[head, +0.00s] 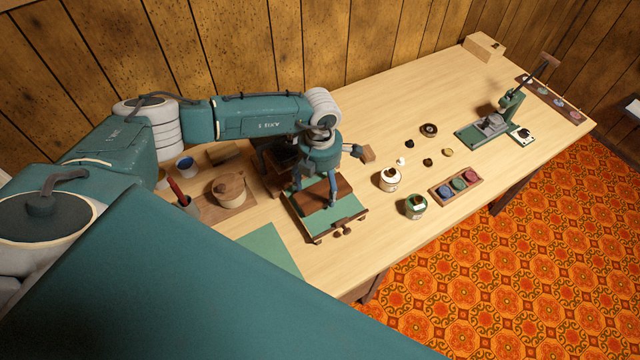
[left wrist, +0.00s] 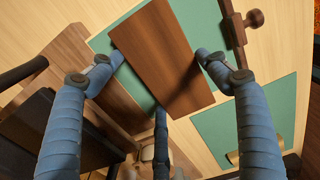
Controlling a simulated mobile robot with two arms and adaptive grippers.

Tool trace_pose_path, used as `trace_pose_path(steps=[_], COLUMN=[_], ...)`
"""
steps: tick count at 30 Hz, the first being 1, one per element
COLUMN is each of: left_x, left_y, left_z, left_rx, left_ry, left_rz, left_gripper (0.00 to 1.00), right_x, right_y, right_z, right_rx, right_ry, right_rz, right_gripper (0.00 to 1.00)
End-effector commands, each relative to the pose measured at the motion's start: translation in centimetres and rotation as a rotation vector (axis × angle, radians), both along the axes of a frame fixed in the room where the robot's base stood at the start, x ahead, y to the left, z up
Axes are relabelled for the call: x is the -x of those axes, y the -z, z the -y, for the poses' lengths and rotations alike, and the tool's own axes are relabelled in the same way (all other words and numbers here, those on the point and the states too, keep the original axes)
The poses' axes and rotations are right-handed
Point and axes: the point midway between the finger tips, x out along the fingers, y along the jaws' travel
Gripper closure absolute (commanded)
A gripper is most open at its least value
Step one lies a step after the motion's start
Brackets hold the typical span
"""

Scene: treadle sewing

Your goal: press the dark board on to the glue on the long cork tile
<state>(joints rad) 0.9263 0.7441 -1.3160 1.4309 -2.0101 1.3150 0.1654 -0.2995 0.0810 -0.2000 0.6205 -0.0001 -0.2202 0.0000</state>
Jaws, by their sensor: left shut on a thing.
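My left gripper (head: 316,195) is over a green board with a wooden frame (head: 330,220) near the front edge of the table. Its fingers are shut on a dark brown wooden board (left wrist: 165,62), one finger at each side and a third by its lower end. The board is over the green surface (left wrist: 196,24); I cannot tell whether it touches anything below. I cannot make out the long cork tile or any glue; the board and fingers may hide them. My right gripper is not in view.
A green mat (head: 270,248) lies to the left at the table's front. A round wooden pot (head: 229,188) stands further left. To the right are a white jar (head: 389,179), a green jar (head: 415,206) and a tray of coloured pots (head: 457,187).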

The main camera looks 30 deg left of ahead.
Motion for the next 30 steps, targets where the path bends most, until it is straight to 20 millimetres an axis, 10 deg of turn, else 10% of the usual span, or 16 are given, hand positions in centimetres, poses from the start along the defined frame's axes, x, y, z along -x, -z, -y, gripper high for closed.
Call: trace_pose_path(steps=[8, 9, 12, 23, 30], left_x=[0.1, 0.1, 0.1, 0.0, -0.1], left_y=[0.1, 0.1, 0.1, -0.2, -3.8], left_z=[0.0, 0.0, 0.0, 0.0, 0.0], left_rx=[0.0, 0.0, 0.0, 0.0, 0.001], left_ry=[0.0, 0.0, 0.0, 0.0, 0.001], left_rz=[-0.001, -0.001, -0.001, 0.0, 0.004], left_gripper=[0.52, 0.22, 0.02, 0.02, 0.02], right_x=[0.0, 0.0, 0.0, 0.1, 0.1], right_y=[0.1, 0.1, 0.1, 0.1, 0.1], right_z=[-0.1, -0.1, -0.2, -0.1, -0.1], right_rx=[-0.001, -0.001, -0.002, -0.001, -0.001], right_ry=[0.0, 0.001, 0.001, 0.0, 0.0], right_rz=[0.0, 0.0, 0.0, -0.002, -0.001], right_gripper=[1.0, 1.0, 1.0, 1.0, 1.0])
